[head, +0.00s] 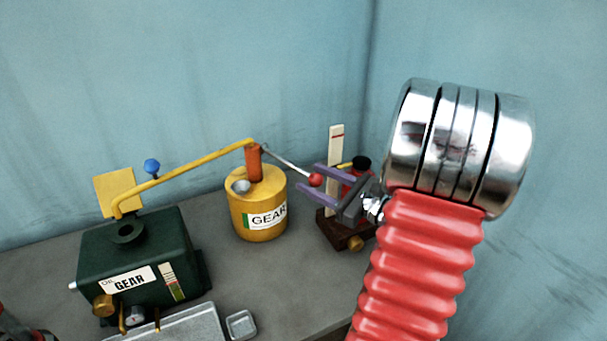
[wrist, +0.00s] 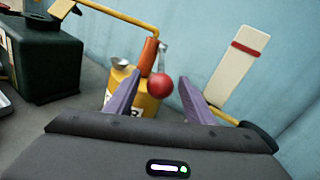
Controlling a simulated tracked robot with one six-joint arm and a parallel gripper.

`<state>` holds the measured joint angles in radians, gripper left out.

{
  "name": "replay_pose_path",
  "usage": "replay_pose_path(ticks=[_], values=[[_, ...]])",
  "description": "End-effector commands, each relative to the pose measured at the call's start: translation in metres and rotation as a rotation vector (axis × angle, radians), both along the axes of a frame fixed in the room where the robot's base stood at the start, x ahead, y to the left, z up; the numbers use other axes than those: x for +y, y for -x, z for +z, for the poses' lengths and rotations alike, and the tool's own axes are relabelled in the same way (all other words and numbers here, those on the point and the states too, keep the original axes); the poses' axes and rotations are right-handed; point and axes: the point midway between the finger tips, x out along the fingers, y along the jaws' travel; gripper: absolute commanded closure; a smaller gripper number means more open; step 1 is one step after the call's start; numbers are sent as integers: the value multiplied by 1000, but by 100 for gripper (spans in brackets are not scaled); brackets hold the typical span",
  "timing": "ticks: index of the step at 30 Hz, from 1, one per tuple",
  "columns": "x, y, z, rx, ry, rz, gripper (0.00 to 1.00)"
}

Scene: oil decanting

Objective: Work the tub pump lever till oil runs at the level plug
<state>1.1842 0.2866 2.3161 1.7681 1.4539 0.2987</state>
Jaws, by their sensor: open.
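The yellow tub (head: 262,205) labelled GEAR stands on the grey bench with an orange pump (head: 253,163) on top. The pump lever (head: 285,160) slopes down to the right and ends in a red ball knob (head: 315,180). A yellow pipe (head: 185,170) runs from the pump to the top opening of the dark green gearbox (head: 140,255). My gripper (head: 308,180) is open with its purple fingers around or close by the knob. In the wrist view the knob (wrist: 161,86) shows between the fingertips, nearer the left one; contact cannot be told. A brass plug (head: 103,305) sits low on the gearbox front.
A metal tray (head: 180,326) and a small square dish (head: 241,325) lie in front of the gearbox. A white gauge board with a red mark (head: 336,165) and a dark-capped red container (head: 360,167) stand behind my gripper. Blue walls close off the back.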

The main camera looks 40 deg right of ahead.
Motion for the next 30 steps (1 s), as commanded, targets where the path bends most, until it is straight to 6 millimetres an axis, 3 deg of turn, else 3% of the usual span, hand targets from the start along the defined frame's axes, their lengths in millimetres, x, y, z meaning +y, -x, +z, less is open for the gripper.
replay_pose_path(ticks=[9,21,30], values=[[6,-35,0,0,0,1,51],[7,-42,0,0,0,0,51],[7,-42,0,0,0,0,71]])
